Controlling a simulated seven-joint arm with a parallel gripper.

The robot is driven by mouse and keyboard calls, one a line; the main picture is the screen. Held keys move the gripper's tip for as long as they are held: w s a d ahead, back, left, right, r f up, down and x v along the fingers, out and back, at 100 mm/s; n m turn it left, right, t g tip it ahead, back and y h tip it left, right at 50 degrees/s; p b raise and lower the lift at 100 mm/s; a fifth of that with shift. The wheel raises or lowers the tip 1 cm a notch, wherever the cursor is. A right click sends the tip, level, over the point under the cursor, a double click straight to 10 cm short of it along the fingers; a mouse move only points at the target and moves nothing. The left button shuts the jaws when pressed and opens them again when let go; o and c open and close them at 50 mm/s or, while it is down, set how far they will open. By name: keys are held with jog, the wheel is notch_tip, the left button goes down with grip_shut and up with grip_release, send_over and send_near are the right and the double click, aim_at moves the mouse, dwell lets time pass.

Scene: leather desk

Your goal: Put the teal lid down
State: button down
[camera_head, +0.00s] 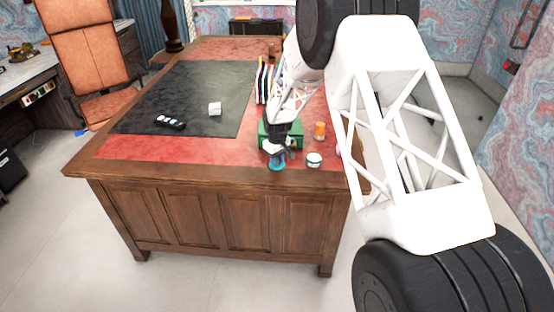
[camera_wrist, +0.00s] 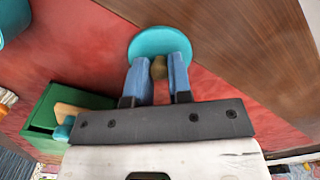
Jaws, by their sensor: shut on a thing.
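The teal lid (camera_wrist: 160,40) is a round disc with a brownish knob (camera_wrist: 158,70). My gripper (camera_wrist: 158,75) has its two blue fingers on either side of the knob and is shut on it. In the head view the lid (camera_head: 276,166) shows near the front edge of the desk, below my gripper (camera_head: 281,156).
A green box (camera_head: 266,141) stands just behind my gripper, with an orange bottle (camera_head: 320,130) to its right. A white and teal round container (camera_head: 314,160) stands right of the lid. Upright books (camera_head: 264,82) are farther back. The dark mat (camera_head: 190,90) is mostly clear.

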jog(key=shift+f, duration=0.15)
jog(key=c, duration=1)
grip_release()
jog(key=shift+c, duration=0.2)
notch_tip(320, 180, up, 12)
jog(key=shift+r, duration=0.25)
